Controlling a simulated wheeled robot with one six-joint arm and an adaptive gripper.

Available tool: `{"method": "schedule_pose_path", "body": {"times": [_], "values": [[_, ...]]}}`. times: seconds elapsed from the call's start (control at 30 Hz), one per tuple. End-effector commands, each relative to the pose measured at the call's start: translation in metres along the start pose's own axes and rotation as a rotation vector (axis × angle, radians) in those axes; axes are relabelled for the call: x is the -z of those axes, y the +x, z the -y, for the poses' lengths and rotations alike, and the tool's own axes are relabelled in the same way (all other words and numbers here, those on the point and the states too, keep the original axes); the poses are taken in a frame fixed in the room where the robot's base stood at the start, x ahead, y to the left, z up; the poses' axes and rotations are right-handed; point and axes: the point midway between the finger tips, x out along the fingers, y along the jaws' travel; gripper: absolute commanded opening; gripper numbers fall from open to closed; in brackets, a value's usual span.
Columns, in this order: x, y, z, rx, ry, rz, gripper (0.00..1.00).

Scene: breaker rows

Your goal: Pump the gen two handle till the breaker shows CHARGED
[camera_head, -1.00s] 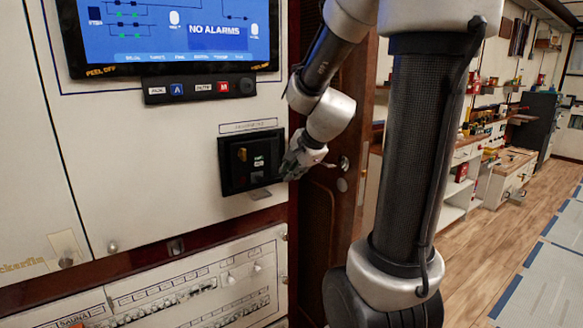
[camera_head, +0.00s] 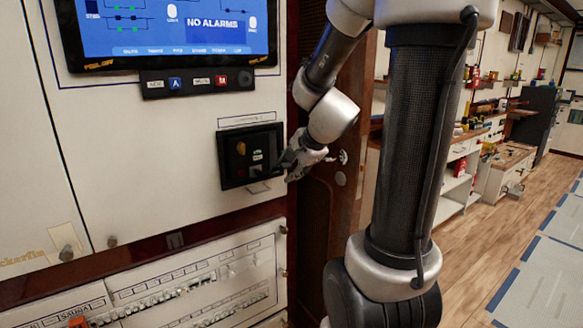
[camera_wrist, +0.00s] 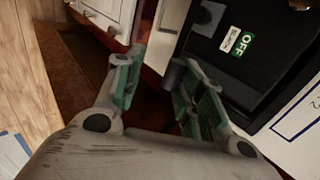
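The black breaker (camera_head: 236,172) is set in the white wall panel, with a yellowish knob and small labels on its face. In the wrist view its face (camera_wrist: 225,75) shows a green OFF label (camera_wrist: 238,42) and a white label beside it, too blurred to read. A dark cylindrical grip (camera_wrist: 174,73), perhaps the end of the pump handle, sticks out by my right-hand finger; I cannot tell if they touch. My gripper (camera_head: 288,166) is at the breaker's right edge. In the wrist view my gripper (camera_wrist: 155,78) has its green-padded fingers apart, with nothing clamped between them.
A screen (camera_head: 170,28) reading NO ALARMS hangs above the breaker, with a button strip (camera_head: 197,82) under it. A row of switches (camera_head: 190,295) lies below. A brown wooden door (camera_head: 325,215) stands close on the right. Open floor (camera_head: 480,245) lies further right.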

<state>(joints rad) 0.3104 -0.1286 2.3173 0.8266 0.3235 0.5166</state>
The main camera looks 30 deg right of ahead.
Motion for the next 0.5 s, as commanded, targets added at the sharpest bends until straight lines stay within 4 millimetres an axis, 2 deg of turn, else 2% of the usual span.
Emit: {"method": "schedule_pose_path", "body": {"times": [0.27, 0.37, 0.5], "values": [[0.0, -0.002, 0.0, 0.001, -0.001, 0.0, 0.37], [0.0, -0.011, 0.001, 0.004, -0.002, -0.001, 0.37], [0.0, -0.038, 0.001, 0.006, -0.002, -0.003, 0.37]]}}
